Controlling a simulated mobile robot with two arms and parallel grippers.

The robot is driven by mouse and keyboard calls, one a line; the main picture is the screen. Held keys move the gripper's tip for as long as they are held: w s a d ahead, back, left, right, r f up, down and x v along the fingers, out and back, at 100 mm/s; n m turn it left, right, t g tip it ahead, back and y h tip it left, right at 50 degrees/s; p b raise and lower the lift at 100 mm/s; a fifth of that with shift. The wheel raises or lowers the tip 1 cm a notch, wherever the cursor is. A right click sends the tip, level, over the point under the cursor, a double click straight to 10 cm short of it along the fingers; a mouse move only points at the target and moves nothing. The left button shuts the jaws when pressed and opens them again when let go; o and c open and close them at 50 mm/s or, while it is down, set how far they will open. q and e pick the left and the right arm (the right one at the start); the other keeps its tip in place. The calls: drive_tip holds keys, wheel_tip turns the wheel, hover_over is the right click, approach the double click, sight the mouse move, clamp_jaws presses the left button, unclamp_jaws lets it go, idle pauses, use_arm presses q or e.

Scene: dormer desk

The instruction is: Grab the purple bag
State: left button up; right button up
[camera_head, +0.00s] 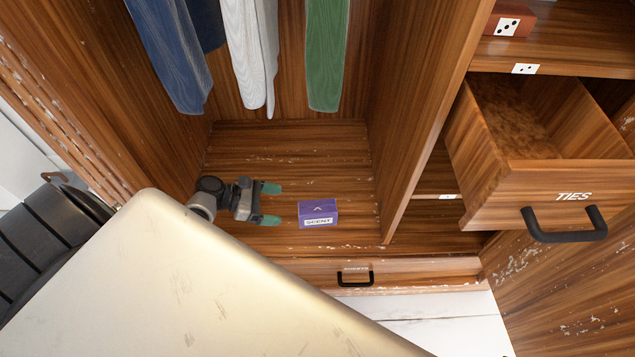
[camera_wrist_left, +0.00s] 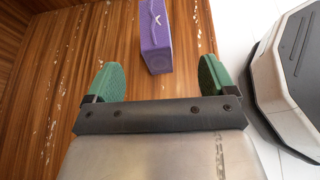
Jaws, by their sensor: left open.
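The purple bag (camera_head: 318,212) is a small box-shaped item with a white label reading SCENT, upright on the wardrobe floor. It also shows in the left wrist view (camera_wrist_left: 155,35), at the top middle, just beyond and between the green fingertips. My left gripper (camera_head: 271,204) is open and empty, to the left of the bag, with its green fingers pointing at it. In the left wrist view the left gripper (camera_wrist_left: 160,77) has its fingers wide apart and a small gap to the bag. My right gripper does not show.
A wooden wardrobe floor (camera_head: 290,150) surrounds the bag, with free room behind it. Blue, white and green (camera_head: 326,55) clothes hang above. A low drawer with a black handle (camera_head: 355,278) is in front. An open TIES drawer (camera_head: 530,195) juts out at right, past a divider (camera_head: 430,110).

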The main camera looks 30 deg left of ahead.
sight(310, 207)
use_arm(q)
drive_tip(key=shift+n+t, duration=0.3)
drive_tip(key=shift+n, duration=0.2)
drive_tip(key=b+x, duration=0.1)
drive_tip(key=x, duration=0.5)
drive_tip(key=shift+w+a+b, duration=0.2)
drive_tip(key=shift+w+b, duration=0.05)
drive_tip(key=shift+b, duration=0.1)
drive_tip(key=b+x, duration=0.1)
drive_tip(key=x, duration=0.3)
drive_tip(key=shift+w+d, duration=0.15)
drive_tip(key=shift+d, duration=0.1)
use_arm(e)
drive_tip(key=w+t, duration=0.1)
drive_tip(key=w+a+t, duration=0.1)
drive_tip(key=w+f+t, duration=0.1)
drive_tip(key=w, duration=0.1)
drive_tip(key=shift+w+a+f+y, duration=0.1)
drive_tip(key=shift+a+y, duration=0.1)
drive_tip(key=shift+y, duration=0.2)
use_arm(q)
drive_tip(key=c, duration=1.1)
